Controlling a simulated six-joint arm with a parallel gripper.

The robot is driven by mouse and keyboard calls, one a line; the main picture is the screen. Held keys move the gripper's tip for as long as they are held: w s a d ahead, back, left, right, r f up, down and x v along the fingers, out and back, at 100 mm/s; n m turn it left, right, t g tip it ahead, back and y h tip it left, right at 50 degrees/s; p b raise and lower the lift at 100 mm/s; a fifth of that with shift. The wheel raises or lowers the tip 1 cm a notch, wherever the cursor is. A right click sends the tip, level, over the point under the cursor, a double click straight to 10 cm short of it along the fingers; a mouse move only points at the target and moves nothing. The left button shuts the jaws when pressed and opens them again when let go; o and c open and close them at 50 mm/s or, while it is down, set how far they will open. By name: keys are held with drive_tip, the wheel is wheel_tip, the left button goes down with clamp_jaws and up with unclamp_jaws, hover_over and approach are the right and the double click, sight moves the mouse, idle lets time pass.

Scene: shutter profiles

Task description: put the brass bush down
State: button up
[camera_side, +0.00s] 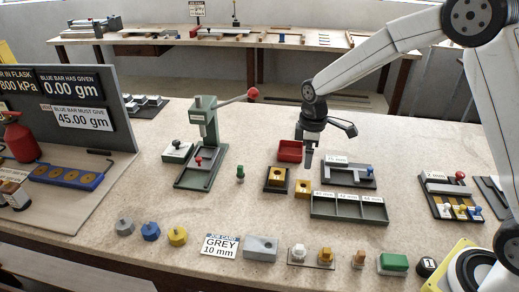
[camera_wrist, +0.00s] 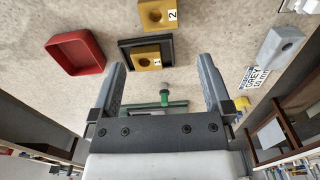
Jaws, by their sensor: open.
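I cannot tell for sure which thing is the brass bush. Small brass-coloured pieces stand at the front: one (camera_side: 326,256) on a light plate and one (camera_side: 358,259) on the bench. Two brass-coloured blocks with round holes lie below my gripper: block 1 (camera_wrist: 147,58) on a dark base, and block 2 (camera_wrist: 155,14) beside it. In the side view these are the block on the dark base (camera_side: 277,177) and the block to its right (camera_side: 303,188). My gripper (camera_side: 309,160) is open above the bench; in the wrist view nothing is between its fingers (camera_wrist: 162,85).
A red tray (camera_side: 290,150) lies just left of my gripper. A green lever press (camera_side: 203,140) and a green peg (camera_side: 240,172) stand left. Bench front-centre has clear room.

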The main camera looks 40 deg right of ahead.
drive_tip(key=s+a+r+m+t, duration=0.1)
drive_tip(key=s+m, duration=0.7)
drive_tip(key=s, duration=0.9)
drive_tip(key=shift+s+t, duration=0.15)
drive_tip(key=shift+t, duration=0.55)
drive_tip(key=shift+s+m, duration=0.4)
drive_tip(key=shift+s, duration=0.05)
drive_tip(key=shift+c, duration=0.3)
drive_tip(key=m+g, duration=0.3)
drive_tip(key=m, duration=0.2)
approach(303, 183)
drive_tip(key=s+a, duration=0.1)
drive_tip(key=shift+s+f, duration=0.15)
drive_tip(key=shift+f, duration=4.25)
drive_tip(key=shift+c, duration=0.2)
clamp_jaws()
